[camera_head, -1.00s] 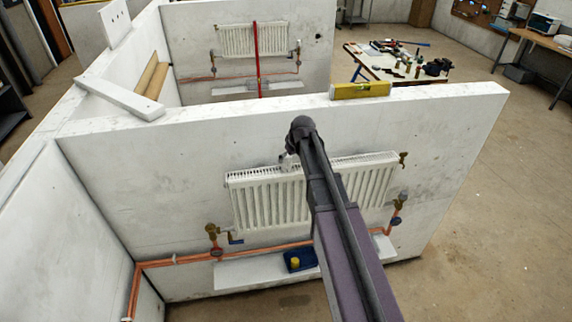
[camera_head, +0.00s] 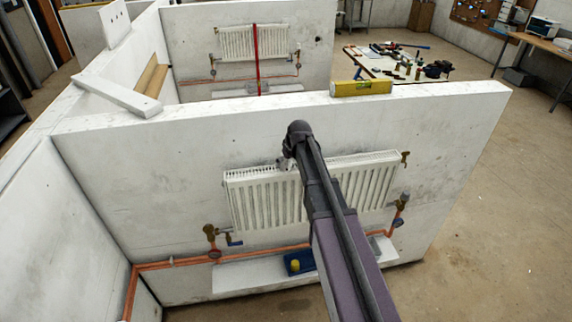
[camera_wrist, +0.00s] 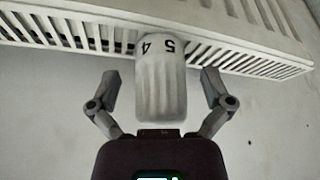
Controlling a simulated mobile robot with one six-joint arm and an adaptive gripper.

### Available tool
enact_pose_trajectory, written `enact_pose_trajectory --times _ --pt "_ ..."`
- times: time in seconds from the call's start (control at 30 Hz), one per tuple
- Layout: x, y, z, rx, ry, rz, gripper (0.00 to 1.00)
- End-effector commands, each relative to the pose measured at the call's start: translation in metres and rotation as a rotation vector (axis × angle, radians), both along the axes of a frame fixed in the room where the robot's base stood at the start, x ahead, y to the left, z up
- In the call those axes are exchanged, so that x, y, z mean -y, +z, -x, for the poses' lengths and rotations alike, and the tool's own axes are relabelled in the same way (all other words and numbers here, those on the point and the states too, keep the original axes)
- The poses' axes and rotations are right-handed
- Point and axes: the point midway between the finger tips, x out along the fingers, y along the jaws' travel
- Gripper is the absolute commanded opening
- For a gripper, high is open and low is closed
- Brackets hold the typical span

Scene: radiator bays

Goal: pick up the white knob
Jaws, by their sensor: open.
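The white knob (camera_wrist: 161,95) is ribbed and carries the dark numbers 4 and 5. In the wrist view it lies between the two fingers of my gripper (camera_wrist: 160,80), with a visible gap on each side. My gripper is open and does not appear to touch it. The knob overlaps the slotted top of the white radiator (camera_wrist: 85,30); how it rests there cannot be told. In the head view my arm reaches to the top of this radiator (camera_head: 265,200) and hides part of it.
The radiator hangs on a white partition wall (camera_head: 150,190). A yellow level (camera_head: 360,88) lies on the wall's top edge. Copper pipes (camera_head: 180,262) and valves run below. A blue tray (camera_head: 299,262) sits on the low ledge (camera_head: 240,277).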

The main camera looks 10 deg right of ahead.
Motion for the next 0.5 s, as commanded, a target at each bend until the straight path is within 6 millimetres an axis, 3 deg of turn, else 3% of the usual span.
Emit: enact_pose_trajectory --times 0.13,0.5 --pt "-0.0013 -0.0107 -0.0038 0.000 0.000 0.000 1.00" --pt "-0.0019 -0.0118 -0.0047 0.000 0.000 0.000 1.00"
